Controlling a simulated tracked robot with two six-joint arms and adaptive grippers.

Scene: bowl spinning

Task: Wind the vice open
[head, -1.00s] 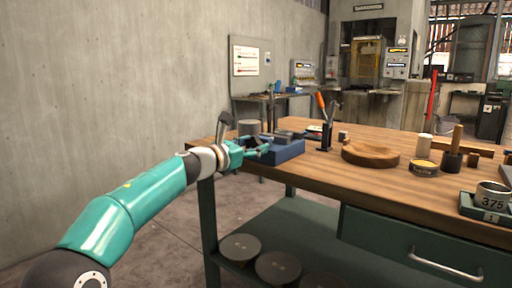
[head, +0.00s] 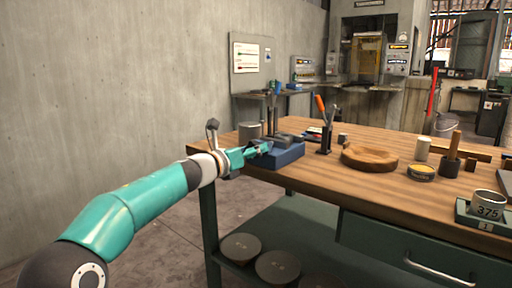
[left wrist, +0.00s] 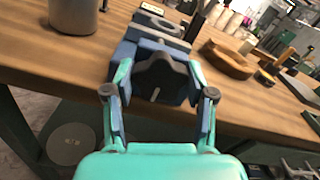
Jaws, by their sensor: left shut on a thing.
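The blue vice (head: 284,155) sits at the left end of the wooden bench, with its grey jaw parts on top. In the left wrist view the vice (left wrist: 150,42) is straight ahead, with a dark grey handle piece (left wrist: 158,74) at its near end. My left gripper (head: 264,149) is at the vice's near left end. In the left wrist view its two fingers (left wrist: 158,92) stand on either side of the dark handle piece, shut on it. The exact contact is partly hidden. My right gripper is in neither view.
On the bench (head: 330,178) are a grey cylinder (head: 249,132) beside the vice, a holder with an orange-handled tool (head: 326,137), a round wooden bowl (head: 370,157), a tin (head: 421,172) and a cup (head: 487,204). The bench's front middle is clear.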

